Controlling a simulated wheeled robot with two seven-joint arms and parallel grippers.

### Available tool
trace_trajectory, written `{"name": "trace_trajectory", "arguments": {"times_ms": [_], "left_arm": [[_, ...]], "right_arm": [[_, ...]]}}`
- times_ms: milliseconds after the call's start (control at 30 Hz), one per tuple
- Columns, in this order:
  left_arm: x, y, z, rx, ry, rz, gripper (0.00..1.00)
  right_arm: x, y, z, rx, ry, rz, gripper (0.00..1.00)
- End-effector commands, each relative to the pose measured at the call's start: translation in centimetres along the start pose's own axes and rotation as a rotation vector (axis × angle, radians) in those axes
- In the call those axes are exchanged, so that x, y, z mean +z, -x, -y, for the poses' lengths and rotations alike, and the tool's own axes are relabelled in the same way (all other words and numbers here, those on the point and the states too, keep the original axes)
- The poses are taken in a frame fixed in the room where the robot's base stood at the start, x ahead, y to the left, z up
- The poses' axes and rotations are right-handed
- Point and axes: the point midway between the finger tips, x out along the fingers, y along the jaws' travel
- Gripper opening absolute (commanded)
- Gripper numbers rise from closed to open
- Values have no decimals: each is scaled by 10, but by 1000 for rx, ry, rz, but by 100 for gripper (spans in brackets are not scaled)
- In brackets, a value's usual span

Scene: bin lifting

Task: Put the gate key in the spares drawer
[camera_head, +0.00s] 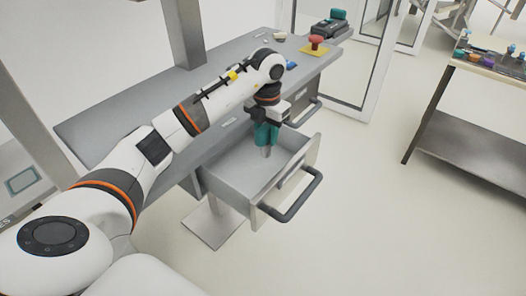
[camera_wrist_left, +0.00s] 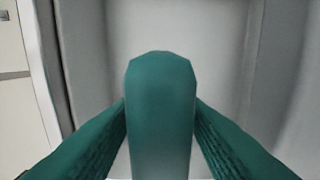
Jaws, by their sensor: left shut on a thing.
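My left gripper (camera_head: 267,135) is inside the opening of a pulled-out grey drawer (camera_head: 256,204), pointing down, above the drawer floor. The drawer looks empty apart from what the gripper holds; its label is not readable. In the left wrist view the ridged teal fingers of the gripper (camera_wrist_left: 160,130) close from both sides on a smooth teal piece (camera_wrist_left: 160,85), which I take to be the gate key; its lower part is hidden. In the head view a small grey tip shows below the fingers. My right gripper is not in view.
The grey workbench (camera_head: 110,125) holds a red button on a yellow base (camera_head: 315,44), a dark device (camera_head: 329,27) and a blue item (camera_head: 291,64). A second drawer handle (camera_head: 305,114) lies further back. A side table (camera_head: 465,115) stands at right. The floor between is clear.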

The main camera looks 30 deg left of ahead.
Motion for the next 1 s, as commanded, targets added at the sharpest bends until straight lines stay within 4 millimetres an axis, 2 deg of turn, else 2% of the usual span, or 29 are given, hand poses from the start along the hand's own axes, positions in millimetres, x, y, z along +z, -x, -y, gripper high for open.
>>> {"name": "trace_trajectory", "arguments": {"times_ms": [267,433,800,833,933,1000], "left_arm": [[0,-25,-1,2,-2,0,10],[0,-49,-1,2,0,1,10],[0,-56,0,0,-1,-2,10],[0,-56,0,0,-1,-1,41],[0,-55,0,0,-1,-1,57],[0,-55,0,0,-1,-1,61]], "right_arm": [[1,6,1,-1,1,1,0],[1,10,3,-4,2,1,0],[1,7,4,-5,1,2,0],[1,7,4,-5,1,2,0],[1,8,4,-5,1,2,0],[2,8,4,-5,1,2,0]]}}
